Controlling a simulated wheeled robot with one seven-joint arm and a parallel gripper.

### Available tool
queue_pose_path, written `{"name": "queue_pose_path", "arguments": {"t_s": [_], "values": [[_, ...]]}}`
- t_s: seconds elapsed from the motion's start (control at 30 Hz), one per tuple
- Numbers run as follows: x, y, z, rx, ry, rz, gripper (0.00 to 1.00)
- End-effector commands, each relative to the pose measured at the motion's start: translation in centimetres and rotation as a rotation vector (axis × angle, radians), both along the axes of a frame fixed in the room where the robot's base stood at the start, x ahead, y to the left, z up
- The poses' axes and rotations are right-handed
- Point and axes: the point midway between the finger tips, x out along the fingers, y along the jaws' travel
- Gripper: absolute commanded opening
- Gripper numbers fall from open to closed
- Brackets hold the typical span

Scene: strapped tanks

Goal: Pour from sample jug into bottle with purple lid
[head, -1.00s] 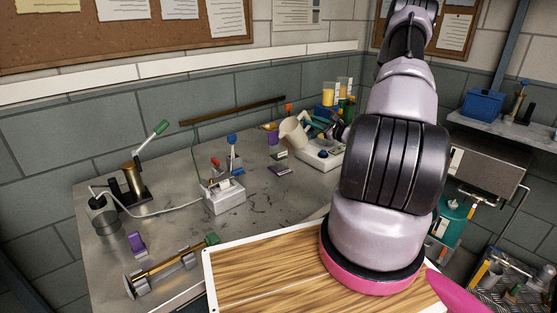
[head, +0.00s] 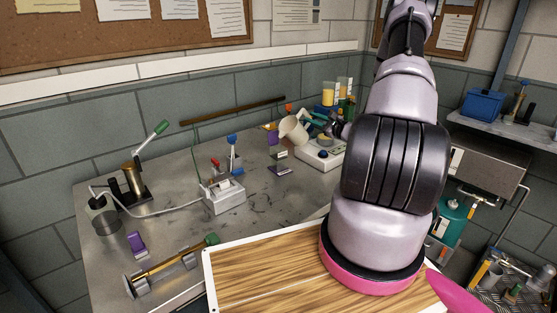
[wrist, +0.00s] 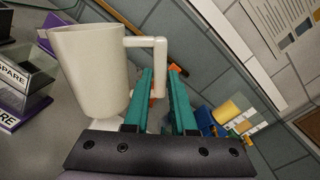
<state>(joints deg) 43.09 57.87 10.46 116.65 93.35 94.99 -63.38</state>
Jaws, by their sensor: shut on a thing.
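The sample jug (head: 292,131) is a cream jug, held above the far part of the bench and tilted to the left in the head view. In the wrist view the jug (wrist: 90,75) fills the left side, with its handle between my green fingers. My gripper (wrist: 162,80) is shut on that handle; in the head view my gripper (head: 322,120) is small and partly hidden by my arm. A small purple and orange item (head: 271,135) stands just left of the jug; I cannot tell if it is the bottle with the purple lid. The jug's contents are not visible.
A white scale-like device (head: 320,156) sits below the jug. A white box with switches (head: 224,196) and a lever stand (head: 134,182) are farther left. Yellow-filled containers (head: 328,94) stand behind.

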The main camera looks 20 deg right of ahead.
Motion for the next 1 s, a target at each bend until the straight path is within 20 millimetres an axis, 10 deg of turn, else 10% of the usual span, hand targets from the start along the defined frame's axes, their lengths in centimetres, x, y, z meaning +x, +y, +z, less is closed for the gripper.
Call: {"name": "queue_pose_path", "arguments": {"t_s": [1.0], "values": [[-0.1, 0.4, 1.2, -0.069, -0.027, 0.0, 0.0]]}}
